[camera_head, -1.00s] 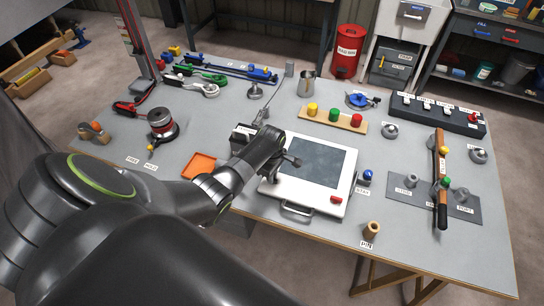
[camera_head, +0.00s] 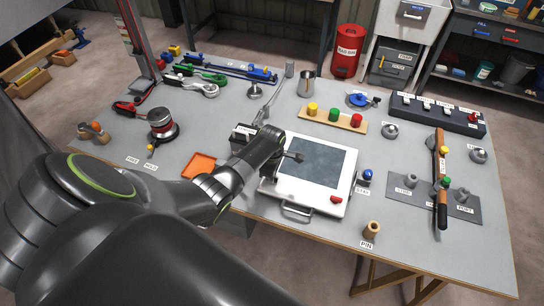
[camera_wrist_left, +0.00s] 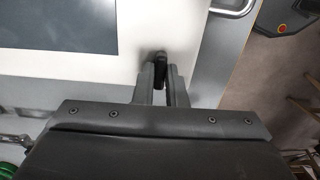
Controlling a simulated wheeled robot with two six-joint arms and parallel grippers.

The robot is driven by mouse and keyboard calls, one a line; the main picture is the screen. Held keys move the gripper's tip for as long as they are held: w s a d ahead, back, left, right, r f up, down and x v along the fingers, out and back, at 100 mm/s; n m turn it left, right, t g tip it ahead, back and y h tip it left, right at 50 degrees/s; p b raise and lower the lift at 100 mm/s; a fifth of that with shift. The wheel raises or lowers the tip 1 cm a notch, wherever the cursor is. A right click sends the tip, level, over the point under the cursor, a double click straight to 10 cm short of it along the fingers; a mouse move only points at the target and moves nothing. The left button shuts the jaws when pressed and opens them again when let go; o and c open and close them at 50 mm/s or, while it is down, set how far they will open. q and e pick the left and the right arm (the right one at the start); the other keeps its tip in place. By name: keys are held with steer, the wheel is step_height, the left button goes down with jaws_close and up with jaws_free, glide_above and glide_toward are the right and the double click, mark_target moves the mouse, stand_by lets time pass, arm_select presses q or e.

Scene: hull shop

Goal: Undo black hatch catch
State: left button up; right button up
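The hatch is a white panel (camera_head: 342,158) with a dark window, lying on the grey bench. My left arm reaches in from the left, and my left gripper (camera_head: 275,174) points down at the hatch's near-left corner. In the left wrist view the black hatch catch (camera_wrist_left: 160,62) stands on the white rim between the fingertips of my left gripper (camera_wrist_left: 161,76). The fingers are close together and appear closed on its sides. In the head view the gripper hides the catch. A red catch (camera_head: 336,199) sits at the hatch's near-right corner. My right gripper is out of view.
The hatch's metal handle (camera_head: 297,211) is at its front edge. A blue knob (camera_head: 367,175) stands right of it and an orange tray (camera_head: 198,165) left. A wooden block with coloured knobs (camera_head: 350,126) is behind. The bench front right is fairly clear.

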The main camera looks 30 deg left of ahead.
arm_select(q)
steer(key=o, duration=0.4)
steer(key=shift+o, duration=0.2)
steer(key=shift+r, duration=0.1)
steer(key=shift+r, duration=0.5)
step_height(320, 180, up, 16)
steer(key=b, duration=0.2)
steer(key=shift+r, duration=0.15)
